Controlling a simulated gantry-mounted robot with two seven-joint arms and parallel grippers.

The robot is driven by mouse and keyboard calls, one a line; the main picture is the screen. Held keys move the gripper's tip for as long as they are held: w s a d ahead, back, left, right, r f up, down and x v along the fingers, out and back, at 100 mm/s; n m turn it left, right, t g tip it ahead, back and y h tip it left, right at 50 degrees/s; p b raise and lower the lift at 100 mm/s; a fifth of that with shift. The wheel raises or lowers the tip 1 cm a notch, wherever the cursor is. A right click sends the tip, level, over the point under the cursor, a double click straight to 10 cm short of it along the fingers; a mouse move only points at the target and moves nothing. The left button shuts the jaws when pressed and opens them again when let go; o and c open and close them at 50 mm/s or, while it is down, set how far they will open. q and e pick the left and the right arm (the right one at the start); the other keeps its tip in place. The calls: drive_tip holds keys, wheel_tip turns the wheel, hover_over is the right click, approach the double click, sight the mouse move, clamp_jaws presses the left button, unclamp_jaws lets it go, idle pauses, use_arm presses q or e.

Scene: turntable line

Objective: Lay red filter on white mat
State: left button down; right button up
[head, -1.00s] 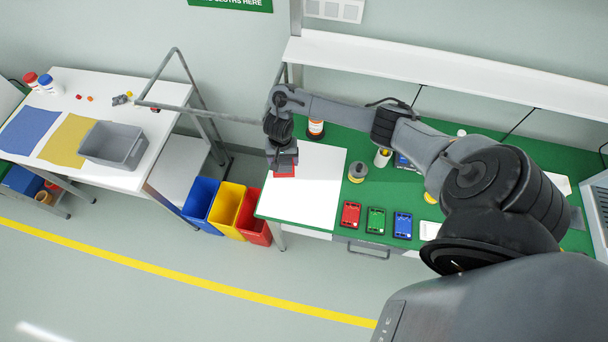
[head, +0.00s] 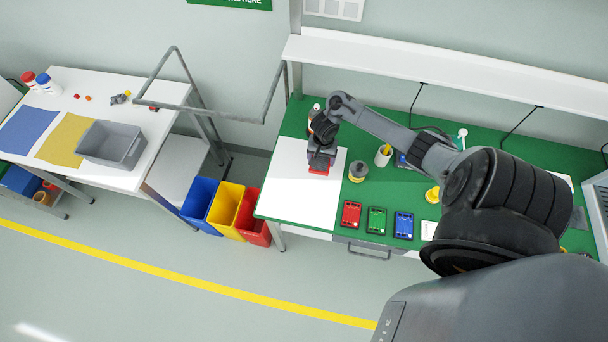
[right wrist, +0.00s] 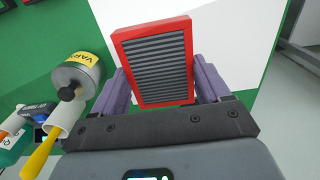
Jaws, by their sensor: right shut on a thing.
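The red filter (right wrist: 155,62), a red frame around grey pleats, is between the fingers of my right gripper (right wrist: 158,85) in the right wrist view. In the head view the red filter (head: 319,169) shows as a small red edge below my right gripper (head: 320,160), over the upper part of the white mat (head: 298,200). The white mat also fills the background behind the filter in the right wrist view (right wrist: 225,30). I cannot tell whether the filter touches the mat. My left gripper is not in view.
A grey tin (head: 358,172) stands just right of the mat. Red (head: 351,214), green (head: 376,219) and blue (head: 403,225) cases lie right of the mat's front. An orange-and-white bottle stands partly hidden behind my arm. Bins (head: 226,207) stand on the floor at left.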

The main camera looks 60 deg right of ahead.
drive_tip(key=b, duration=0.1)
hover_over(304, 179)
wheel_tip(304, 179, down, 4)
drive_tip(key=shift+f, duration=0.1)
wheel_tip(304, 179, down, 3)
drive_tip(key=shift+f+b, duration=0.2)
drive_tip(key=shift+b, duration=0.5)
drive_tip(key=shift+f, duration=0.2)
drive_tip(key=shift+f, duration=0.15)
drive_tip(key=o, duration=1)
drive_tip(key=shift+o, duration=0.2)
